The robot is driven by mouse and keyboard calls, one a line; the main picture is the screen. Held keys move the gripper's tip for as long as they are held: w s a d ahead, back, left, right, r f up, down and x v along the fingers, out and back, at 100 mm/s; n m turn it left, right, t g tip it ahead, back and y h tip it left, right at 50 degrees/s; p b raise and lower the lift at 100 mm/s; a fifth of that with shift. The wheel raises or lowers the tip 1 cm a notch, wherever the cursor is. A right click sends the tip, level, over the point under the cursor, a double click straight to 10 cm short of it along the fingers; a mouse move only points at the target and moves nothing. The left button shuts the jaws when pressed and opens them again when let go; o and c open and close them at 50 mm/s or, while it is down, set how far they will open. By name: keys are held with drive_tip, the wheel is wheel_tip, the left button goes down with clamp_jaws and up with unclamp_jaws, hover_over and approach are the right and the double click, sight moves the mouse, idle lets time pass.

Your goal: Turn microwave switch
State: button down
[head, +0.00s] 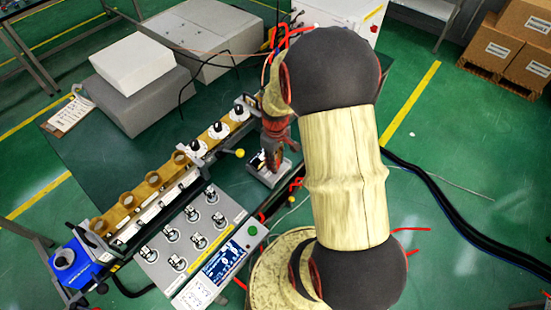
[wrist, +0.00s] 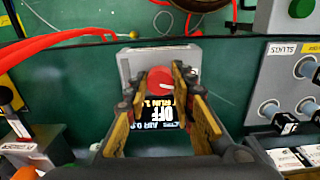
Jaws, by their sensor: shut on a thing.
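The microwave switch is a red round knob (wrist: 165,77) with a white mark, on a small grey box (wrist: 133,62) in the wrist view. In the head view my gripper (head: 266,152) points down at the grey box (head: 284,171) on the green table; the knob is hidden there.
A panel with several round switches (head: 188,240) and a screen lies left of the grey box. A rail with several brown rings (head: 153,180) runs behind it. Grey and white boxes (head: 140,62) stand at the back left. Red cables (wrist: 60,38) pass near my gripper.

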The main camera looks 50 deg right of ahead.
drive_tip(key=shift+n+p, duration=0.65)
drive_tip(key=shift+n, duration=0.85)
drive_tip(key=c, duration=1.5)
unclamp_jaws()
wheel_tip(320, 180, up, 12)
